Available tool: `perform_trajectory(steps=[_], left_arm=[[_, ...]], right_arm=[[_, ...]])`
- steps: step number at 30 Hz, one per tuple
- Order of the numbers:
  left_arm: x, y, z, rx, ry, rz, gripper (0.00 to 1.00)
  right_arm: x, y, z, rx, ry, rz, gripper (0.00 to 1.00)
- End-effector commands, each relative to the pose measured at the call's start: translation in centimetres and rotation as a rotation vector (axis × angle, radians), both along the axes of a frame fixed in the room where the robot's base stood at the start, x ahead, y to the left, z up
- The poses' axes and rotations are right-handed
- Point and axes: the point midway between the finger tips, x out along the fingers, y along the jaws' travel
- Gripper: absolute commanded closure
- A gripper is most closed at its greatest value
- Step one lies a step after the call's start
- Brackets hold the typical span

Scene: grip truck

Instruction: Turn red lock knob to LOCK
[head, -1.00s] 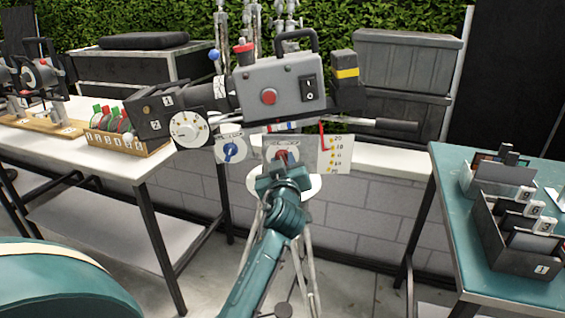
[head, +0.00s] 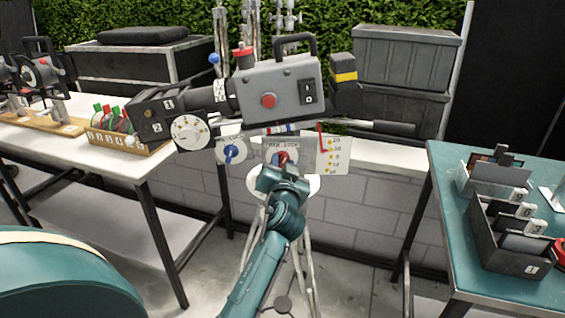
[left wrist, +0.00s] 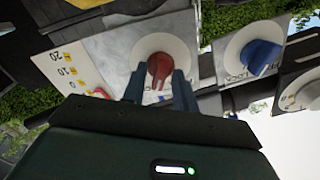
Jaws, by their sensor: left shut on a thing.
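The red lock knob (head: 283,157) sits on a round pale disc on the plate below the camera. My left gripper (head: 280,168) reaches up to it from below. In the left wrist view the red knob (left wrist: 160,68) lies between the two fingers of the gripper (left wrist: 158,78), which is shut on it. Small lettering above the knob is too blurred to read surely, and the gripper hides part of its dial. The blue knob (head: 231,153) is to its left; it also shows in the left wrist view (left wrist: 260,56). My right gripper is not in view.
The grey camera (head: 280,88) with its handle (head: 385,126) stands above the knobs on a tripod (head: 305,250). A scale plate (head: 335,156) is close on the right. A white table (head: 60,150) stands left, a teal table (head: 455,240) right.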

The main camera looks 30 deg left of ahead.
Motion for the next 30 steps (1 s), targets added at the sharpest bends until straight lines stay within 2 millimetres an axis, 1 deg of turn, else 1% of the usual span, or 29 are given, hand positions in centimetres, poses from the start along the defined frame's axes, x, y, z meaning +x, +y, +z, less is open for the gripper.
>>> perform_trajectory(steps=[1, 9, 21, 22, 24, 30], left_arm=[[0.03, 0.05, 0.26, 0.017, 0.006, 0.000, 0.94], [0.04, 0.05, 0.22, 0.065, 0.037, 0.000, 0.94], [0.05, 0.05, 0.23, 0.071, 0.040, 0.000, 0.94], [0.05, 0.05, 0.23, 0.071, 0.040, 0.000, 0.70], [0.04, 0.04, 0.23, 0.071, 0.040, 0.000, 0.65], [0.02, 0.02, 0.11, 0.068, 0.042, 0.000, 0.65]], right_arm=[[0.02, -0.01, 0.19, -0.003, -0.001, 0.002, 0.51], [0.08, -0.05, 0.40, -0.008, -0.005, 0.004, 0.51], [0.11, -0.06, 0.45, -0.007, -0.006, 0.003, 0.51], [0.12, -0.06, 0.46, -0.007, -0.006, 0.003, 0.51], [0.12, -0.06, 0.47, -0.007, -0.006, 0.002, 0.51], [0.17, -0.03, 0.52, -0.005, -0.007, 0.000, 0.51]])
